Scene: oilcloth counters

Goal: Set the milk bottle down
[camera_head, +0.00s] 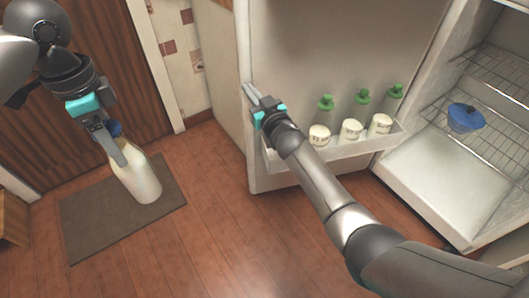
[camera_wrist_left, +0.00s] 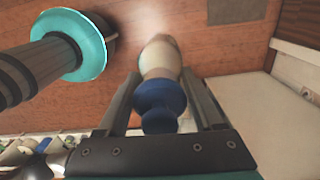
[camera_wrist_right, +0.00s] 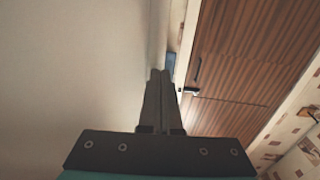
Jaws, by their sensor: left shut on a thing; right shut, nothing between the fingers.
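The milk bottle (camera_head: 138,178) is cream-white with a blue cap, at the left of the head view. My left gripper (camera_head: 116,146) is shut on it near the cap, and the bottle hangs slightly tilted in front of the floor mat. The left wrist view shows the bottle's blue cap (camera_wrist_left: 160,100) between the two fingers, with the white body beyond. My right gripper (camera_head: 250,94) is shut and empty at the edge of the open fridge door (camera_head: 330,50). In the right wrist view its fingertips (camera_wrist_right: 160,75) are together beside the pale door.
The door shelf (camera_head: 345,150) holds several white cups and green-capped bottles. A blue bowl (camera_head: 465,118) sits on a wire rack inside the open fridge (camera_head: 440,165). A dark mat (camera_head: 85,215) lies on the wooden floor. A brown wooden door (camera_head: 110,60) stands behind.

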